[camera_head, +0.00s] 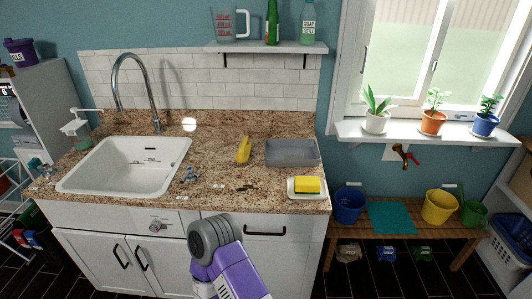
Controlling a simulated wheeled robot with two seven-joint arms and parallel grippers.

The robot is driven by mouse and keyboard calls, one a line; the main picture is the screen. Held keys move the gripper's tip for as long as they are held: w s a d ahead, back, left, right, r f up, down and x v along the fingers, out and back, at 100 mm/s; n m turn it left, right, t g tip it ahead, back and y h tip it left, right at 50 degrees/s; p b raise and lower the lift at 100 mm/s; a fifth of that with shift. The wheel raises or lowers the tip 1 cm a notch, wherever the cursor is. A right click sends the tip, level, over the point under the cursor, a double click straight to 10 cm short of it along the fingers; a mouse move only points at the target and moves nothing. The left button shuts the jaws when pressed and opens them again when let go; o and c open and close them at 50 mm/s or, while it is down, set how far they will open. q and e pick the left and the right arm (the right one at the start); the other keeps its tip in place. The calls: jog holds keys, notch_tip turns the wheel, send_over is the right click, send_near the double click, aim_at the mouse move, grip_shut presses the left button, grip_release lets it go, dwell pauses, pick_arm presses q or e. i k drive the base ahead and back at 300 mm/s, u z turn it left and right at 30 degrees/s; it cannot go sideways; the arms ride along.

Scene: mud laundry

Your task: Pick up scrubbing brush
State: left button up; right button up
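A yellow elongated object (243,150), which looks like the scrubbing brush, lies on the brown speckled countertop between the sink and a grey tray; its bristles cannot be made out. One of my arms, purple with a grey rounded joint, shows at the bottom middle, in front of the cabinet and below the counter edge. No gripper fingers show in the head view. Nothing touches the yellow object.
A white sink (76,178) with a tall faucet (152,90) is at the left. A grey tray (292,164) and a yellow sponge (307,185) on a white dish are to the right. A shelf (266,47) hangs above.

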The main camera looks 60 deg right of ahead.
aim_at(242, 155)
jog(key=z, duration=1.4)
jog(key=i, duration=0.1)
